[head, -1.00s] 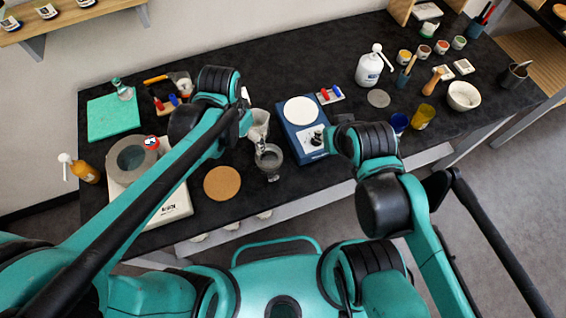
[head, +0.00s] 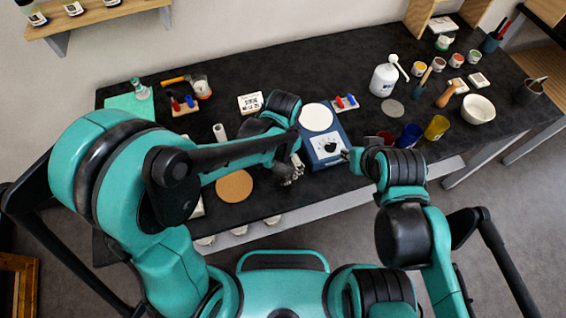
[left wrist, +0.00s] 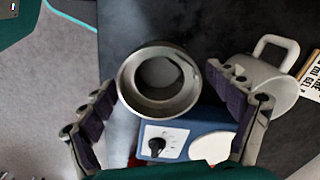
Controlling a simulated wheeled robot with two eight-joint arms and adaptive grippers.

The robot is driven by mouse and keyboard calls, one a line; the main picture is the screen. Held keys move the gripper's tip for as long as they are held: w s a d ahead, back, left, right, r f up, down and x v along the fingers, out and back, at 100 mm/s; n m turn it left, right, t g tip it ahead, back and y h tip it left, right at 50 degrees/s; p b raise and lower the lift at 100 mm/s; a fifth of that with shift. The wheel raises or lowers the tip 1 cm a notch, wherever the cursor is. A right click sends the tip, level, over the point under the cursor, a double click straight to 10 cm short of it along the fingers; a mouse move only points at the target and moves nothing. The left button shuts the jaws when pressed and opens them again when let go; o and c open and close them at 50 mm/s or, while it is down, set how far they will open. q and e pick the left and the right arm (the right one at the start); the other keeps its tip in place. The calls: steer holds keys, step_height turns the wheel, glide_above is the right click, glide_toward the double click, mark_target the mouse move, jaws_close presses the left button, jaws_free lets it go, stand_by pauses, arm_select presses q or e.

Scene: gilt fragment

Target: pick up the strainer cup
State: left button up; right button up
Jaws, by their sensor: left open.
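The strainer cup, which I take to be the round grey metal cup (left wrist: 128,84), is seen from above in the left wrist view. My left gripper (left wrist: 160,82) is open, with one finger on each side of the cup and its rim between the fingertips. I see no clear grip on it; contact cannot be told. In the head view, my left arm hides most of this spot, and the gripper (head: 291,171) shows only partly. My right gripper (head: 349,154) is small and partly hidden beside the blue device; its jaws cannot be made out.
A pale handled jug (left wrist: 272,80) stands close behind the right finger in the left wrist view. The blue device (head: 325,150) with a white round plate is beside the cup. A cork disc (head: 234,187) lies to the left. Blue (head: 408,136) and yellow (head: 436,127) cups stand right.

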arm_select(q)
steer(key=c, duration=1.2)
steer(key=shift+r, duration=0.1)
